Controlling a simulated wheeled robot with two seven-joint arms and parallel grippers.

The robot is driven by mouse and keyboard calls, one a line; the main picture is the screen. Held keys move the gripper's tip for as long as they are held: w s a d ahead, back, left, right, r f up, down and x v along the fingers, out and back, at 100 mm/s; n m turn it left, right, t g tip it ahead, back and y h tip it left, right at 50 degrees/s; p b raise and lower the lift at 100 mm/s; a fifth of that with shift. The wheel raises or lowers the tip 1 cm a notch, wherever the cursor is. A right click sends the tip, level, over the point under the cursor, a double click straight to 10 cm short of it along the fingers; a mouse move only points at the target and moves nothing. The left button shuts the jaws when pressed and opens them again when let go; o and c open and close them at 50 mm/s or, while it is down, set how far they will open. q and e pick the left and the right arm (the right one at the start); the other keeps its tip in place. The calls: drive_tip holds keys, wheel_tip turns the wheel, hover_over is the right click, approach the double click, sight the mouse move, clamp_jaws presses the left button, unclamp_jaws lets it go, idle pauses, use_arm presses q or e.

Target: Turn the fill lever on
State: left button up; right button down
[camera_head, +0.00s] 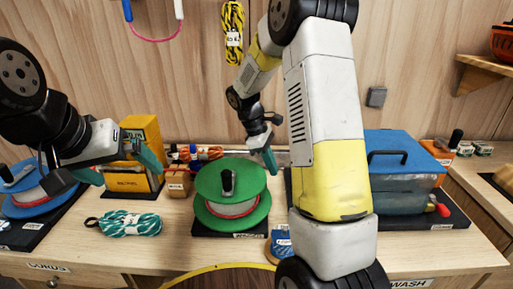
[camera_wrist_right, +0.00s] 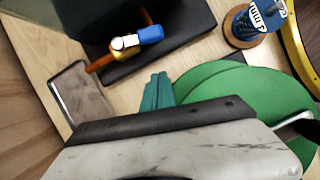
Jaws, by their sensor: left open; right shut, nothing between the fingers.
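The wash tank (camera_head: 405,185) with a blue lid (camera_head: 400,142) stands on a black base at the right of the bench. In the right wrist view, a valve with a blue lever (camera_wrist_right: 150,34) sits on a copper-coloured pipe at the tank's side; in the head view my right arm hides that side. A small red handle (camera_head: 443,210) shows at the tank's right end. My right gripper (camera_head: 270,161) is shut and empty, pointing down behind the green reel; its teal fingertips (camera_wrist_right: 157,90) are apart from the blue lever. My left gripper (camera_head: 122,167) is open and empty at the left.
The green reel (camera_head: 232,182) stands mid-bench, close to my right gripper. A teal rope coil (camera_head: 130,224), a yellow box (camera_head: 142,150) and a blue reel (camera_head: 30,205) are at left. A small blue spool (camera_head: 281,245) stands near the front edge.

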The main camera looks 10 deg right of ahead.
drive_tip(key=s+d, duration=0.1)
drive_tip(key=d, duration=0.1)
drive_tip(key=s+d+f, duration=0.1)
drive_tip(key=shift+s+d+f, duration=0.1)
drive_tip(key=shift+d, duration=0.3)
drive_tip(key=s+n, duration=0.1)
drive_tip(key=d+n+t, duration=0.1)
drive_tip(key=n, duration=0.1)
drive_tip(key=shift+s+d, duration=0.1)
drive_tip(key=shift+s, duration=0.25)
drive_tip(key=shift+w, duration=0.15)
drive_tip(key=shift+w+a, duration=0.45)
drive_tip(key=shift+w, duration=0.15)
